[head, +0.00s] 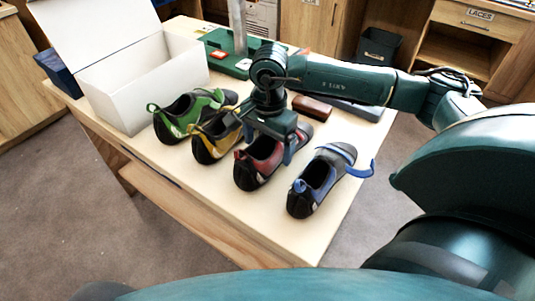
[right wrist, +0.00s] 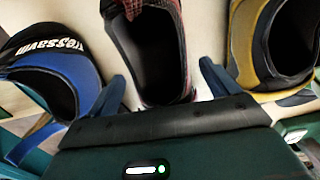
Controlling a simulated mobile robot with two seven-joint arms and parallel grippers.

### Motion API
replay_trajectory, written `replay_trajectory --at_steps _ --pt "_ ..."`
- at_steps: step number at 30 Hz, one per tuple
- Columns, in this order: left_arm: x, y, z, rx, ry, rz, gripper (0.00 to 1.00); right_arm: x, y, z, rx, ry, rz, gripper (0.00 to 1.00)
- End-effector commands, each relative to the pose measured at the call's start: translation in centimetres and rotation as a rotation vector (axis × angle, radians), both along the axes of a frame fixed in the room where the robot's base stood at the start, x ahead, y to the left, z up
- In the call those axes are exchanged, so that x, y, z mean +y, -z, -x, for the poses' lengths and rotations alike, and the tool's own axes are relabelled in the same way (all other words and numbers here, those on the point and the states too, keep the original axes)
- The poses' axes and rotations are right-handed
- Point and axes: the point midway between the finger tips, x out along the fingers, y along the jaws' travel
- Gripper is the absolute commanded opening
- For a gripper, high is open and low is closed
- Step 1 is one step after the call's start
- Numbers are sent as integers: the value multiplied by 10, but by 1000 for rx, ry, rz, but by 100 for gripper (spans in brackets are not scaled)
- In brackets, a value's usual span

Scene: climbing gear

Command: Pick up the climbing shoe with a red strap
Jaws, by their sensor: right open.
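The climbing shoe with red parts (head: 250,173) stands on the table between the yellow shoe and the blue shoe. A red loop shows at its near-left end. My right gripper (head: 266,146) is open above this shoe in the head view and hides part of its middle. In the right wrist view the red shoe (right wrist: 178,30) lies between the two open fingers (right wrist: 163,88), its dark opening facing the camera. Whether the fingers touch it I cannot tell. My left gripper is not in view.
The yellow shoe (head: 205,150) and green shoe (head: 174,127) stand to the left, the blue shoe (head: 301,200) close on the right. A white open box (head: 140,90) stands at the left. A brown block (head: 311,107) lies behind. The table's front strip (head: 215,195) is bare.

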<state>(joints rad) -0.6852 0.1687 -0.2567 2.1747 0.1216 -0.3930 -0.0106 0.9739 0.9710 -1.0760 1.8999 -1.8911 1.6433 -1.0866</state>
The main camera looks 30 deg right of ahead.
Motion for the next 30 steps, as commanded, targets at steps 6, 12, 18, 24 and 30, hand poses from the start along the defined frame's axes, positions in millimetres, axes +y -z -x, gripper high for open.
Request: replay_trajectory --at_steps 6,12,18,24,30 --pt "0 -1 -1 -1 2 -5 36 2 25 0 2 1 -2 87" --pt "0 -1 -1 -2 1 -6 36 2 27 0 0 1 0 87" --pt "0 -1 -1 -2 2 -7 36 2 26 0 0 1 -1 75" --pt "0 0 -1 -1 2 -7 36 2 26 0 0 1 0 58" --pt "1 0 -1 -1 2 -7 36 2 26 0 0 1 0 42"
